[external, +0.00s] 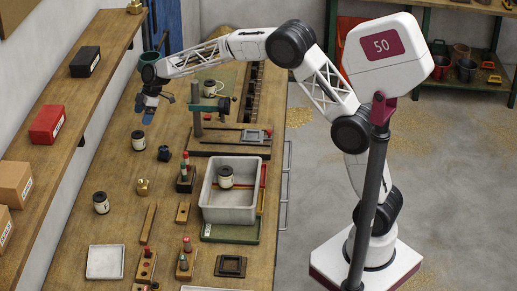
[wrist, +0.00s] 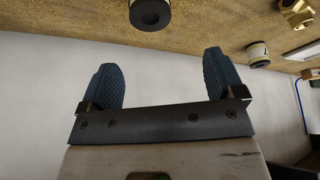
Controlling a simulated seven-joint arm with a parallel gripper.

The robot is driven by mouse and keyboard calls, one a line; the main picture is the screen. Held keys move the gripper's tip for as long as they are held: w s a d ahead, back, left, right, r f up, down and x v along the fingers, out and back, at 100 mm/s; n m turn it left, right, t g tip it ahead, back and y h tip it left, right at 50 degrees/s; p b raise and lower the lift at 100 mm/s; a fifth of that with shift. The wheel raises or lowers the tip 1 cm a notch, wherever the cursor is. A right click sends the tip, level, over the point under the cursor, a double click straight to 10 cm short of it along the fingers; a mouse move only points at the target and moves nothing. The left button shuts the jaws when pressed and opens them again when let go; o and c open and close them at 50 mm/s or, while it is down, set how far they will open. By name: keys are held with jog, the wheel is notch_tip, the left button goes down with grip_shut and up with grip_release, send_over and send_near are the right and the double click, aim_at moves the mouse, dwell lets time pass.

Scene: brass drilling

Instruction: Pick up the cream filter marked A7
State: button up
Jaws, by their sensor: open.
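Several cream filters with dark ends stand about the bench; I cannot read a mark on any, so I cannot tell which is A7. In the external view, one filter (external: 138,141) stands on the bench just below my gripper (external: 144,110). Another filter (external: 101,202) stands nearer the front left. A third filter (external: 225,177) is inside the grey bin. Another (external: 209,88) stands towards the back. In the wrist view my gripper (wrist: 162,82) has its two blue fingers spread with nothing between them. A dark-ended filter (wrist: 150,13) shows beyond them, cut by the top edge, and another filter (wrist: 258,54) to the right.
The grey bin (external: 229,213) and a green press stand (external: 197,118) are right of my gripper. A dark blue nut-like part (external: 164,153) and a brass fitting (external: 143,187) stand near the filters. A wall shelf (external: 75,97) with boxes runs along the left.

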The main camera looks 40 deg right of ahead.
aim_at(138, 134)
jog(key=shift+n+g, duration=0.3)
jog(key=shift+n, duration=0.4)
jog(key=f, duration=0.1)
jog(key=w+f, duration=0.1)
jog(key=f, duration=0.2)
jog(key=shift+w+a+f, duration=0.2)
jog(key=shift+a+f, duration=0.15)
jog(key=shift+a, duration=0.05)
jog(key=shift+a+f+h, duration=0.15)
jog(key=shift+a+f, duration=0.1)
jog(key=shift+f, duration=0.35)
jog(key=shift+a+f+h, duration=0.15)
jog(key=shift+a+f, duration=0.05)
jog(key=shift+f, duration=0.4)
jog(key=shift+x, duration=2.6)
jog(key=c, duration=1)
jog(key=shift+c, duration=0.2)
